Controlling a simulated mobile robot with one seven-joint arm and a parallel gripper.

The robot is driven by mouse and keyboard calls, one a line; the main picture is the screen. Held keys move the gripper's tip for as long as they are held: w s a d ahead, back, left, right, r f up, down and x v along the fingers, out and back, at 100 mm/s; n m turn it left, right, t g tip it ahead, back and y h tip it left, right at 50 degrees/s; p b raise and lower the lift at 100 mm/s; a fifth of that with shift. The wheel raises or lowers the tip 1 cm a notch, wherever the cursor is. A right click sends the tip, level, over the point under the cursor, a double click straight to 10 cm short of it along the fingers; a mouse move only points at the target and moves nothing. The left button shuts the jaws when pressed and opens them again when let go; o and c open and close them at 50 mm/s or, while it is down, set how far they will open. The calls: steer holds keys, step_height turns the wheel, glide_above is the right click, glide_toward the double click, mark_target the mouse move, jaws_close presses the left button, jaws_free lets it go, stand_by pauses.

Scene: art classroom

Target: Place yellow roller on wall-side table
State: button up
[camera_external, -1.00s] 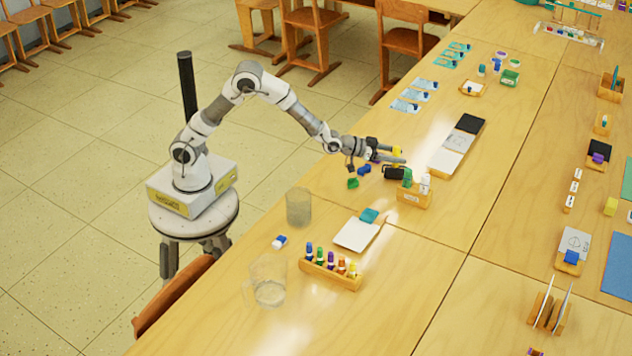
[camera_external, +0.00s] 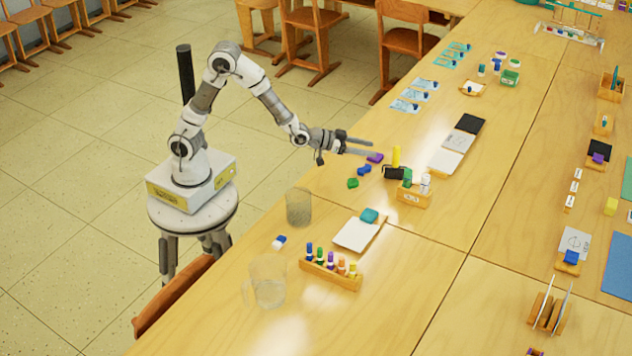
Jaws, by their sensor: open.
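The yellow roller (camera_external: 396,157) stands upright on the long wooden table (camera_external: 330,190), directly behind a small black object (camera_external: 394,173). Whether it touches the black object I cannot tell. My gripper (camera_external: 370,146) is open and empty, a little to the left of the roller and apart from it. Its two fingers point right toward the roller, above the table. The foot of the roller is hidden by the black object.
A wooden holder with bottles (camera_external: 414,197) stands just right of the black object. Purple (camera_external: 375,158), blue (camera_external: 364,169) and green (camera_external: 352,183) pieces lie below my gripper. Two clear containers (camera_external: 299,207) (camera_external: 268,282) stand nearer the camera. The table behind the roller has free room.

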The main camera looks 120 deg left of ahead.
steer(key=shift+s+d+r, duration=0.15)
steer(key=shift+s+d, duration=0.2)
steer(key=shift+s, duration=0.15)
steer(key=s+d+r+m+g+h, duration=0.15)
steer(key=s+d+r+h, duration=0.25)
steer(key=d, duration=0.6)
steer(key=s+d+r+m+h, duration=0.3)
steer(key=s+d, duration=0.2)
steer(key=d, duration=0.5)
steer(key=s+d+m+g+h, duration=0.1)
steer(key=s+d+g, duration=0.1)
steer(key=s, duration=0.7)
steer(key=s+d+m+g+h, duration=0.1)
steer(key=s+d, duration=0.4)
steer(key=s, duration=0.5)
steer(key=shift+s+d+m+g, duration=0.25)
steer(key=shift+m+g, duration=0.3)
steer(key=shift+g, duration=0.2)
steer(key=shift+r, duration=0.2)
step_height(320, 180, up, 22)
steer(key=p, duration=2.2)
steer(key=shift+f, duration=0.15)
